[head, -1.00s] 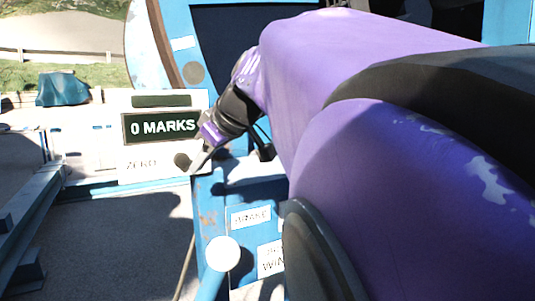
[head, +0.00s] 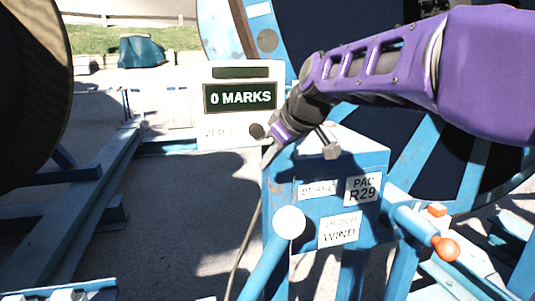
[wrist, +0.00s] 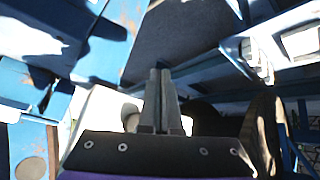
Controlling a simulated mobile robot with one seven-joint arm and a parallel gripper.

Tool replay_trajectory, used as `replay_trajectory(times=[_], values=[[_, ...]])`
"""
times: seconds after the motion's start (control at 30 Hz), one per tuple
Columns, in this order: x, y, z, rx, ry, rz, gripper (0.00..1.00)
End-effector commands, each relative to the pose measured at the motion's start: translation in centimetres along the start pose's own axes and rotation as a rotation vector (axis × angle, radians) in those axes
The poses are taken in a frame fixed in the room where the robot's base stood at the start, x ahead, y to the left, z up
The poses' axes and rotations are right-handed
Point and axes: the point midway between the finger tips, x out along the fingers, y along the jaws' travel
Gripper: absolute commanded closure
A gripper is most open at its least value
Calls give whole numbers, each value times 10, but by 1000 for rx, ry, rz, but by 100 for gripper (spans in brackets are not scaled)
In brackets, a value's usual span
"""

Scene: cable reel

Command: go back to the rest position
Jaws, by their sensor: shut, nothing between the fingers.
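My gripper (head: 267,158) is shut and empty in the head view. Its tips sit just below and right of the dark ZERO button (head: 257,130); I cannot tell whether they touch the box. The white counter box (head: 236,128) shows "0 MARKS" on its dark display (head: 240,96). In the wrist view the two grey fingers (wrist: 161,76) are together, with nothing between them. My purple arm reaches in from the right of the head view.
A blue stand (head: 330,165) carries labels for brake and wind, with a white-knobbed lever (head: 289,222) in front. An orange-ended handle (head: 446,249) is at right. A large blue reel (head: 400,150) stands behind my arm. Open grey ground (head: 190,200) lies left of the stand.

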Motion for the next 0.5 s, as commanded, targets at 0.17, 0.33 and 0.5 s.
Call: replay_trajectory(times=[0.17,0.33,0.5], values=[[-8,0,-4,-7,16,4,100],[-18,-2,-10,-20,41,15,100],[-33,-4,-18,-36,74,32,100]])
